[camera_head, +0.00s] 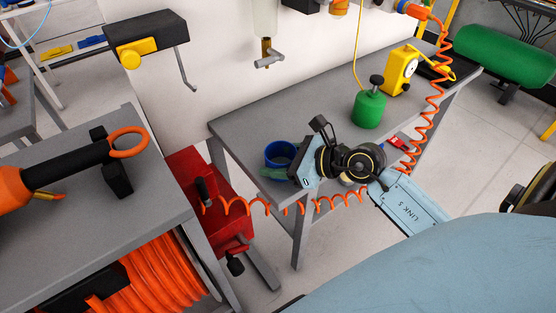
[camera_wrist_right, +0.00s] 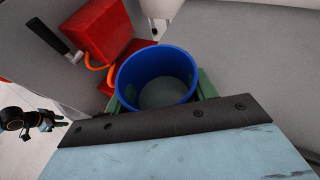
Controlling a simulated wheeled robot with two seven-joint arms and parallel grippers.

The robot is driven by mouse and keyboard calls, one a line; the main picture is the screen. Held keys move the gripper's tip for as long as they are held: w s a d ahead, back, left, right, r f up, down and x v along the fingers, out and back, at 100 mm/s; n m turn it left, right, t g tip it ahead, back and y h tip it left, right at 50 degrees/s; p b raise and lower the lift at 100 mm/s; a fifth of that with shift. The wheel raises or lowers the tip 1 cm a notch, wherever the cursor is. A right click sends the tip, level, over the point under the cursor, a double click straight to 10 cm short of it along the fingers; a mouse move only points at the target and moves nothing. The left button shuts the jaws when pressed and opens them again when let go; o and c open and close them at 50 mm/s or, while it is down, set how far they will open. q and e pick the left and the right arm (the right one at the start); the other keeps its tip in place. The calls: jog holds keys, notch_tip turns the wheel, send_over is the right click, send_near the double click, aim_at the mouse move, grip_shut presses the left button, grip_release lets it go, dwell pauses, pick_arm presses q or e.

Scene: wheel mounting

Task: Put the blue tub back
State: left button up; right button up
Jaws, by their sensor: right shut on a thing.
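The blue tub (camera_head: 281,152) is at the front left corner of the grey workbench (camera_head: 250,122). My right gripper (camera_head: 276,170) is shut on it, with a green finger against its near side. In the right wrist view the tub (camera_wrist_right: 157,72) looks empty, its open top faces the camera, and green fingers flank it. I cannot tell whether it touches the bench top. A small dark gripper with green tips, seemingly my left gripper (camera_wrist_right: 76,131), shows at the left of the right wrist view; its opening is too small to judge.
A green canister (camera_head: 369,109) and a yellow device (camera_head: 400,70) stand farther back on the bench. An orange coiled hose (camera_head: 330,202) hangs along the front. A red machine (camera_head: 215,205) stands left of the bench.

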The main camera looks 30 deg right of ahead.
jog(key=shift+f, duration=0.15)
jog(key=o, duration=1.1)
pick_arm(q)
jog(key=shift+w+r, duration=0.15)
jog(key=shift+r, duration=0.05)
pick_arm(e)
jog(key=shift+r, duration=0.25)
pick_arm(q)
jog(key=shift+s+a+f+p, duration=0.15)
jog(key=shift+s+f+p, duration=0.15)
jog(key=shift+s+f, duration=0.4)
jog(key=shift+s+a+f+p, duration=0.1)
jog(key=shift+s+f+p, duration=0.2)
jog(key=shift+s+f, duration=0.4)
pick_arm(e)
jog(key=shift+v, duration=6)
jog(key=shift+f, duration=0.1)
